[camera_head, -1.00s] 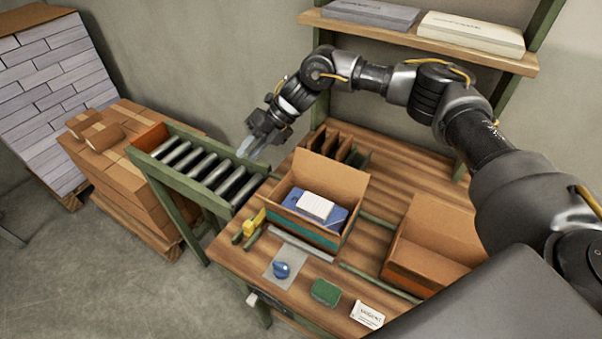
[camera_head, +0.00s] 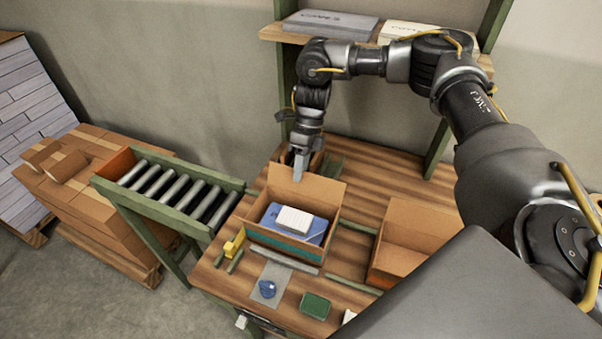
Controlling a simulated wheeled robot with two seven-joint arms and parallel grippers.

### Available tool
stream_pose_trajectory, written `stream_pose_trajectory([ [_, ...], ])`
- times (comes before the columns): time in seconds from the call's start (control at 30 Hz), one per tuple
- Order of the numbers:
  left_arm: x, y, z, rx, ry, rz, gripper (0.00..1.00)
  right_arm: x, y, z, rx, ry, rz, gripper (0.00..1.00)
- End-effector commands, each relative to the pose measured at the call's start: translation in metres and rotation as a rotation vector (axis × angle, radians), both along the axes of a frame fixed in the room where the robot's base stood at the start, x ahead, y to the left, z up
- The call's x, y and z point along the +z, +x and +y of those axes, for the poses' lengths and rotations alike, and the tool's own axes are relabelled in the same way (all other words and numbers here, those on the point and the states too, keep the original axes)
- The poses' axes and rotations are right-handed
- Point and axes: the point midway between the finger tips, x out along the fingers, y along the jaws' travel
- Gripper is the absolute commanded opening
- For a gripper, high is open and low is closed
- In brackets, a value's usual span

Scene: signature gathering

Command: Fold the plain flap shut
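An open cardboard box (camera_head: 332,220) stands on the workbench, with a teal band along its near side. A blue item with a white stack (camera_head: 293,221) on it lies inside. A plain brown flap (camera_head: 318,189) stands up at the box's back edge. My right gripper (camera_head: 298,176) points down at the top edge of this flap, toward its left part. Its fingers overlap the flap's edge in the picture; I cannot tell whether they touch it. Only a narrow pale fingertip shows, so its opening is unclear. My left gripper is out of view.
A second open box (camera_head: 412,240) stands to the right. A roller conveyor (camera_head: 172,185) adjoins the bench on the left. A yellow tool (camera_head: 234,243), a blue knob-like item (camera_head: 267,288) and a green pad (camera_head: 315,306) lie in front. A shelf (camera_head: 272,32) hangs behind.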

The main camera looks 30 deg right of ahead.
Motion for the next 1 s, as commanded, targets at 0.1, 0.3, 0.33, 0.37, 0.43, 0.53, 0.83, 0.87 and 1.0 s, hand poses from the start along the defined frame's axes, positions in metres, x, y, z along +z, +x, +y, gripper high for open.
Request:
stream_pose_trajectory([
  [0.1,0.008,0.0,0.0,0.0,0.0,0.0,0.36,-0.012,-0.005,0.004,0.0,0.0,0.004,0.25],
  [0.3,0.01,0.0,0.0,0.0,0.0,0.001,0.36,-0.023,-0.007,0.008,-0.003,0.0,0.002,0.25],
  [0.33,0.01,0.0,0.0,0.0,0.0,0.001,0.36,-0.024,-0.008,0.008,-0.003,0.0,0.0,0.25],
  [0.37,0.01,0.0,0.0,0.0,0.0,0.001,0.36,-0.024,-0.008,0.008,-0.003,0.0,0.0,0.25],
  [0.43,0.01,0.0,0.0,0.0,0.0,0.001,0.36,-0.025,-0.007,0.008,-0.003,0.0,0.0,0.25],
  [0.53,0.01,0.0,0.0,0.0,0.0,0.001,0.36,-0.024,-0.008,0.008,-0.004,0.0,0.0,0.25],
  [0.83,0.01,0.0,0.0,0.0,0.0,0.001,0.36,-0.024,-0.007,0.007,-0.004,0.0,0.0,0.0],
  [0.87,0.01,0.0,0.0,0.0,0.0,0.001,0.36,-0.024,-0.008,0.007,-0.004,0.0,0.0,0.0],
  [1.0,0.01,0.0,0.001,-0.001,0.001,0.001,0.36,-0.024,-0.008,0.005,-0.006,-0.004,-0.003,0.0],
])
